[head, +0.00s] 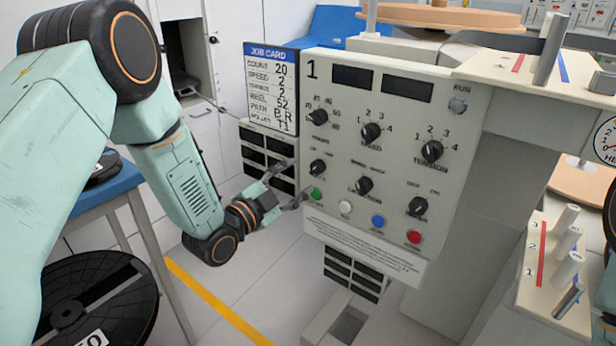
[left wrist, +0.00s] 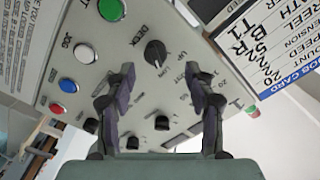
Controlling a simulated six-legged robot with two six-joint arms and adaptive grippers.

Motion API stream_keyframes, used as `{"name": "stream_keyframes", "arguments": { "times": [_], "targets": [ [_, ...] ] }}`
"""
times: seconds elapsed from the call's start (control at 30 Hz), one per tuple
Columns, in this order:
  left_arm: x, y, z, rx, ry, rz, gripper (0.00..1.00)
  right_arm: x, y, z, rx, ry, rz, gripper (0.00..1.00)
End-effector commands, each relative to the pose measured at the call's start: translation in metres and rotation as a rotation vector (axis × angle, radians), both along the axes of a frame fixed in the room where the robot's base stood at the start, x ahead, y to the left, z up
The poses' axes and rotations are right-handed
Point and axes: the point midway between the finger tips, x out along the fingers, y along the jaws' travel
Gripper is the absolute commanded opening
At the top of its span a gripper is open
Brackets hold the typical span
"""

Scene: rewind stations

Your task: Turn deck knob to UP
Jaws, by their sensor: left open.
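The deck knob (head: 317,167) is a small black knob at the left of the panel's lower knob rows, just above the green button (head: 315,194). In the left wrist view the deck knob (left wrist: 155,53) sits between the labels DECK and UP; its exact setting is hard to read. My left gripper (head: 288,186) is open and empty at the panel's left edge, just left of the knob and slightly lower. In the left wrist view the open fingers (left wrist: 160,76) stand either side of the knob's line, apart from it. My right gripper does not show.
The grey panel (head: 325,226) carries other knobs and the white, blue and red buttons close by. A job card (head: 271,85) stands at its upper left. A blue-topped table (head: 112,184) and a black reel (head: 95,300) are at left. Pegs (head: 566,220) stand at right.

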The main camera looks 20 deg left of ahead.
Motion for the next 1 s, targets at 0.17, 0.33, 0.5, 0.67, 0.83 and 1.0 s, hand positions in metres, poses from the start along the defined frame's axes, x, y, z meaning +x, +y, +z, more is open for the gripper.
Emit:
{"name": "stream_keyframes", "arguments": {
  "times": [0.17, 0.33, 0.5, 0.67, 0.83, 1.0],
  "targets": [
    [0.025, -0.013, -0.002, 0.001, 0.000, -0.002, 0.54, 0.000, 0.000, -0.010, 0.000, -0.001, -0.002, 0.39],
    [0.039, -0.020, -0.002, -0.001, 0.004, -0.002, 0.54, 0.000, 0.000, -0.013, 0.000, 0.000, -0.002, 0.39],
    [0.045, -0.022, -0.002, -0.002, 0.005, -0.001, 0.54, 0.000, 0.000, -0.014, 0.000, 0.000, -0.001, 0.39],
    [0.045, -0.021, -0.001, -0.002, 0.006, -0.002, 0.54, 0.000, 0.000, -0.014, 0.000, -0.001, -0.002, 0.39],
    [0.046, -0.020, -0.002, -0.003, 0.006, -0.002, 0.41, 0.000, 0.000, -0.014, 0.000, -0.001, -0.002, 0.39],
    [0.046, -0.019, -0.002, -0.002, 0.006, -0.003, 0.27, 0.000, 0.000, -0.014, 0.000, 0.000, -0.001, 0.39]
  ]
}}
